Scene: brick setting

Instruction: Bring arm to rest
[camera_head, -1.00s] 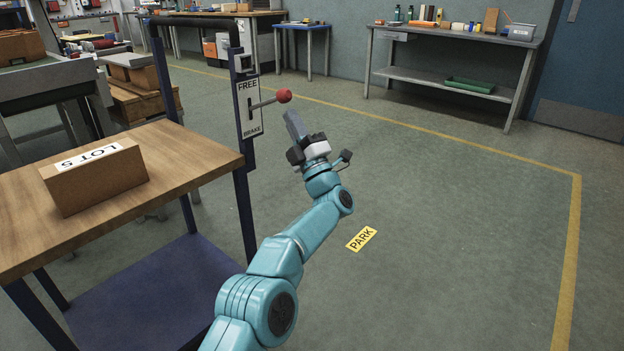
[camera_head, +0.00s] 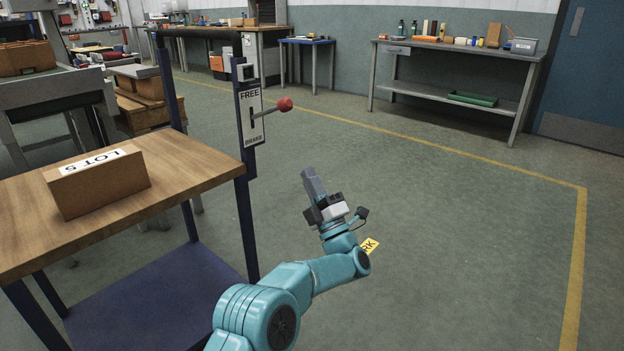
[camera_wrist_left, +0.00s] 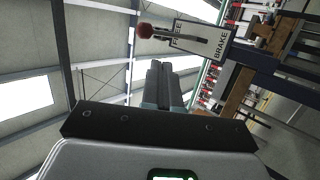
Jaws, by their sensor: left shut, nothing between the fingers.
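My left gripper (camera_head: 311,183) is shut and empty in the head view, in open air right of the cart and below the brake lever. It also shows in the left wrist view (camera_wrist_left: 159,72), with its fingers together. The lever (camera_head: 273,109) has a red ball knob and sits on a plate (camera_head: 250,114) marked FREE and BRAKE, fixed to the cart post. The knob also shows in the wrist view (camera_wrist_left: 145,31). The fingers are apart from the lever. My right gripper is not in view.
The wooden-topped cart (camera_head: 190,165) stands at the left with a box (camera_head: 98,183) marked LOT 5 on it. A yellow floor label (camera_head: 370,246) is partly hidden by my arm. A yellow line (camera_head: 574,265) bounds clear floor. A workbench (camera_head: 455,54) stands at the back.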

